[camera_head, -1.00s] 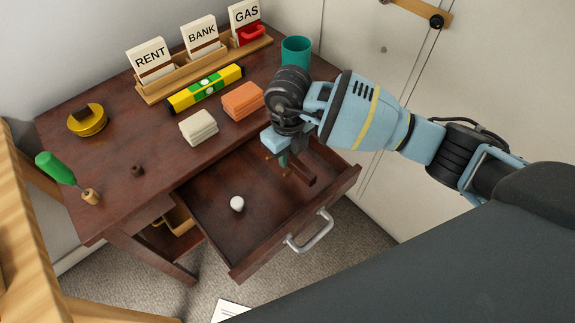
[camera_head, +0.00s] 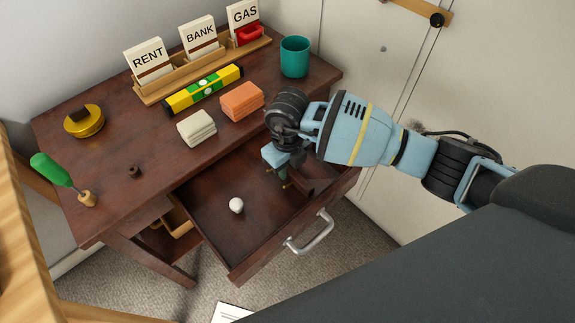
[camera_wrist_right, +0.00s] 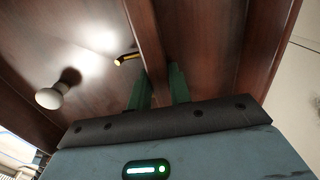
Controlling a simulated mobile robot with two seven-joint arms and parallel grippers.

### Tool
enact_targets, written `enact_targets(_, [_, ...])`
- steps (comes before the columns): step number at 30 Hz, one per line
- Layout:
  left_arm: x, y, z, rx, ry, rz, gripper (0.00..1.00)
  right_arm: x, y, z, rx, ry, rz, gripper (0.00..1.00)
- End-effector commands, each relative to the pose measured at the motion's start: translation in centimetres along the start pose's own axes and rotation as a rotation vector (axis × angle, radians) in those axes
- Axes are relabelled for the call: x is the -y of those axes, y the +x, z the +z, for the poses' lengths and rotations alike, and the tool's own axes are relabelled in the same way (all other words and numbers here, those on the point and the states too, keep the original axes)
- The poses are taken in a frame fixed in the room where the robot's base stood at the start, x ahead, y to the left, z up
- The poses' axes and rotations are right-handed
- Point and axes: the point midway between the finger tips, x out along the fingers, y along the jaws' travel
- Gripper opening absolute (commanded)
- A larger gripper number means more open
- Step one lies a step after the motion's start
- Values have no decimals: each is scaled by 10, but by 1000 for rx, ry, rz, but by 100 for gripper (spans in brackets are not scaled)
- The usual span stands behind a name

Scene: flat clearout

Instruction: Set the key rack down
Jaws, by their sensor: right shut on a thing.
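The key rack (camera_head: 313,178) is a dark brown wooden bar with small brass hooks, in or just above the open drawer (camera_head: 215,215), at its right end. My right gripper (camera_head: 290,172) is shut on it from above. In the right wrist view, the green fingers of the gripper (camera_wrist_right: 158,88) straddle the rack (camera_wrist_right: 148,38), and a brass hook sticks out to its left. I cannot tell whether the rack touches the drawer floor. My wrist hides part of it. My left gripper is not in view.
A white knob-like object (camera_head: 236,205) lies in the drawer, left of the rack, with bare floor around it. The drawer front has a metal handle (camera_head: 310,232). On the desk stand a teal cup (camera_head: 295,57), orange pads (camera_head: 241,101), cream pads (camera_head: 196,128) and a yellow level (camera_head: 203,90).

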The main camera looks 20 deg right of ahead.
Motion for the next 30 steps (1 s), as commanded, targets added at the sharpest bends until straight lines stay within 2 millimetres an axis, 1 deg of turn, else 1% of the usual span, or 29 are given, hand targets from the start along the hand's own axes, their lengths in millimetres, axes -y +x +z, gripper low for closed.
enact_targets(2, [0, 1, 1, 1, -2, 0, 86, 0, 3, 0, 0, 0, 0, 0])
enact_targets(3, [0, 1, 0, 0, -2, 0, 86, 0, 2, 0, 0, 0, 0, 25])
enact_targets(7, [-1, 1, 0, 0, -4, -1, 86, 0, 2, 0, 0, 0, 0, 41])
enact_targets(16, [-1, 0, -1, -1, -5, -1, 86, 0, 1, 0, 0, 0, 0, 41])
enact_targets(20, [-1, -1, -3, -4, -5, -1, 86, 0, -10, 1, 3, 0, 0, 41])
enact_targets(23, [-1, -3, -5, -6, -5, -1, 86, 0, -25, 1, 3, -1, 0, 41])
enact_targets(30, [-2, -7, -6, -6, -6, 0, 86, 0, -75, 1, 5, 0, -1, 41])
